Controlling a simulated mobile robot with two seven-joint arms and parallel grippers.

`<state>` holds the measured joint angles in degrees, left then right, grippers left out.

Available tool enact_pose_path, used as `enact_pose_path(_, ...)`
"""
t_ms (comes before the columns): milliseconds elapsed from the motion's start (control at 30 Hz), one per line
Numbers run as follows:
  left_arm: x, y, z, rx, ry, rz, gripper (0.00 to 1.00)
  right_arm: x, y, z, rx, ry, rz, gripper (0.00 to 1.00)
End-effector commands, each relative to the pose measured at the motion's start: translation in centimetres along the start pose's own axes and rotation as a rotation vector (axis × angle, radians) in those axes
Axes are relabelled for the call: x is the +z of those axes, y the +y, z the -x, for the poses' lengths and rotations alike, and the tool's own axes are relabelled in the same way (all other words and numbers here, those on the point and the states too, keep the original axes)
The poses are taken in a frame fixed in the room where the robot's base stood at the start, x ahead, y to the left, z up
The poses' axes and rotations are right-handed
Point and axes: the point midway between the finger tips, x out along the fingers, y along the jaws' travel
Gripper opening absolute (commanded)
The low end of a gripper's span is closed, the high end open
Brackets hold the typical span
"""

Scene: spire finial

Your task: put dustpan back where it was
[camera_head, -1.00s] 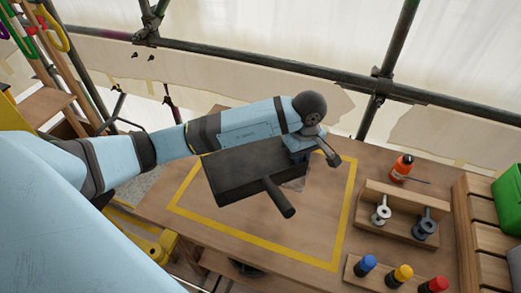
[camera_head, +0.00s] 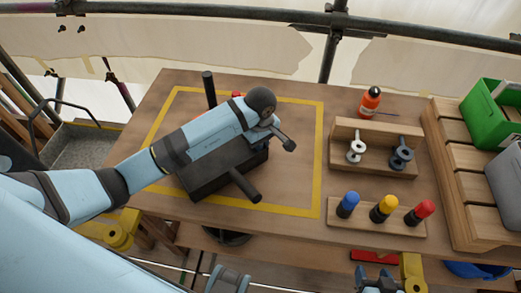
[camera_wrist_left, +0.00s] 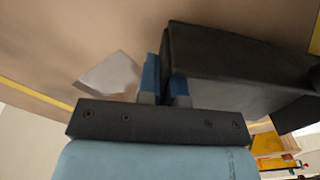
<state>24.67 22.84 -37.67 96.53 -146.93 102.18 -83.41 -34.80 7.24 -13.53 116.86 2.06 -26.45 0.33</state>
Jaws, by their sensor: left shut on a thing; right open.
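The dustpan (camera_head: 215,172) is a dark box-like pan with a black handle pointing to the lower right. It is over the yellow-outlined area of the wooden table (camera_head: 300,205). My left gripper (camera_head: 262,148) is shut on the dustpan's edge; my own arm hides part of the grip in the head view. In the left wrist view the blue fingers (camera_wrist_left: 165,88) pinch the dark pan (camera_wrist_left: 235,65) at its left end. Whether it touches the table is unclear. My right gripper (camera_head: 378,281) is open at the bottom edge, in front of the table.
A dark upright handle (camera_head: 209,90) and a red bit lie behind my arm. To the right are a wooden holder (camera_head: 375,135) with two metal pieces, an orange bottle (camera_head: 370,101), and a rack of blue, yellow and red-capped items (camera_head: 383,210). A green bin (camera_head: 495,112) stands far right.

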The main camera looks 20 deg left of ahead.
Motion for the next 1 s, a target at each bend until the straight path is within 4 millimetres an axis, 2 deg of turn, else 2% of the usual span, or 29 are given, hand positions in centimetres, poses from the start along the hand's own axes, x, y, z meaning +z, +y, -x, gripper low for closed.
enact_pose_path(33, 0.1, 0.0, -1.4, -0.001, -0.002, 0.001, 0.00, 0.9, 0.1, -0.7, -0.001, -0.006, -0.006, 0.57)
enact_pose_path(67, 0.1, 0.0, -1.7, 0.000, -0.001, 0.001, 0.00, 1.0, 0.1, -0.7, -0.001, -0.010, -0.010, 0.57)
enact_pose_path(467, 0.0, 0.0, -1.9, -0.001, 0.002, 0.000, 0.00, 0.0, 0.0, -0.8, 0.003, 0.007, -0.021, 0.57)
enact_pose_path(500, 0.0, 0.0, -1.9, 0.000, 0.001, 0.000, 0.11, -0.1, 0.0, -0.8, 0.003, 0.007, -0.020, 0.57)
enact_pose_path(600, 0.0, 0.0, -1.8, 0.000, 0.001, 0.000, 0.32, -0.1, 0.0, -0.7, 0.003, 0.007, -0.019, 0.57)
enact_pose_path(867, 0.0, 0.0, -1.8, 0.000, 0.000, 0.000, 0.32, 0.3, 0.1, -0.5, 0.001, -0.001, -0.008, 0.57)
enact_pose_path(1000, -0.1, 0.1, -0.7, 0.003, 0.002, 0.000, 0.32, 0.7, 0.2, -0.3, 0.000, -0.012, -0.006, 0.57)
